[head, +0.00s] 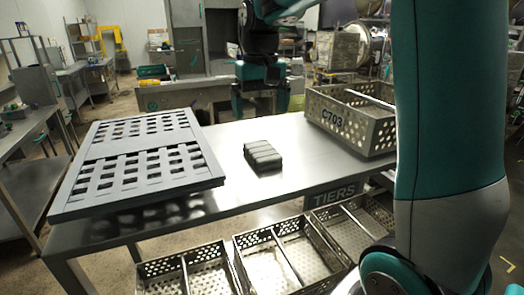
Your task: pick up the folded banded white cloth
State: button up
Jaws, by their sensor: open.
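The folded banded cloth (263,156) lies on the middle of the steel table (232,138). My gripper (260,108) hangs above and behind the cloth in the head view. Its fingers are apart, point down and hold nothing. The cloth is in full view, and the gripper does not appear to touch it.
A grey slotted rack (140,160) covers the table's left part. A perforated steel basket marked C703 (350,123) stands at the right back. Several perforated baskets (262,238) sit below the table's front edge. Bare tabletop surrounds the cloth.

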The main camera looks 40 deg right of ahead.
aim_at(262, 148)
notch_tip(262, 148, down, 6)
jog(key=shift+f+p, duration=0.1)
jog(key=shift+p, duration=0.45)
jog(key=shift+w+d+f+p, duration=0.15)
jog(key=shift+f+p, duration=0.95)
jog(key=shift+f, duration=1.45)
jog(key=shift+c, duration=0.5)
jog(key=c, duration=0.9)
